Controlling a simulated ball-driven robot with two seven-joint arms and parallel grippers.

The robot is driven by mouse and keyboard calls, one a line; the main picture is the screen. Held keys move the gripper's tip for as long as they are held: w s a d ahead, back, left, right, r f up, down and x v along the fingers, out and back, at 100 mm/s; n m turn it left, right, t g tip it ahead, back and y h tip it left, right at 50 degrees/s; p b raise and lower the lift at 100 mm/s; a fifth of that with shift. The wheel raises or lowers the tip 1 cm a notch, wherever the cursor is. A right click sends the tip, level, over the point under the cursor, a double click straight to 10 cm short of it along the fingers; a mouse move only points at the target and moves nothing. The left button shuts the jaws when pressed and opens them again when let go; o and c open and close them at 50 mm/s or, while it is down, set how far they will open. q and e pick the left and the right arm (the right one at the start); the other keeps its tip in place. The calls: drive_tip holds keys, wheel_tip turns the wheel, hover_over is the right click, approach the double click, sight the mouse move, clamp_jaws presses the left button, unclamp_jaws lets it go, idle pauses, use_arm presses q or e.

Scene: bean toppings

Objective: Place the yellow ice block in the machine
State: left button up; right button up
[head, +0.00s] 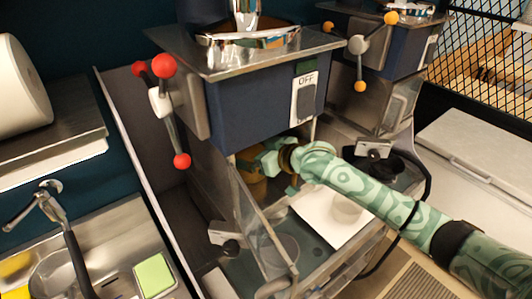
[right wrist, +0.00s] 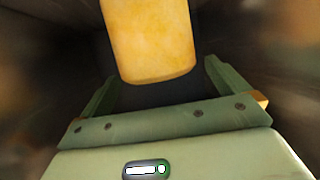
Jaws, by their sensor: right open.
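The yellow ice block (right wrist: 148,42) is a rounded, cylinder-like block in the right wrist view, ahead of my right gripper. In the head view a part of it (head: 253,187) shows inside the machine (head: 255,112), under the blue housing and behind the clear panel. My right gripper (head: 270,166) reaches into the machine's opening. It is open, with its fingers spread on either side of the block's lower end in the wrist view (right wrist: 160,85); I cannot tell whether they touch it. The block's base is hidden. My left gripper is not in view.
The clear front panel (head: 262,235) stands close to my right arm. A second machine (head: 385,50) is behind right. A sink (head: 70,272) with a green sponge (head: 154,275) is at left.

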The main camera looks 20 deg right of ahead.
drive_tip(key=v, duration=1.1)
drive_tip(key=shift+s+d+b, duration=0.25)
drive_tip(key=shift+s+b, duration=0.05)
drive_tip(key=shift+b, duration=0.1)
idle(0.4)
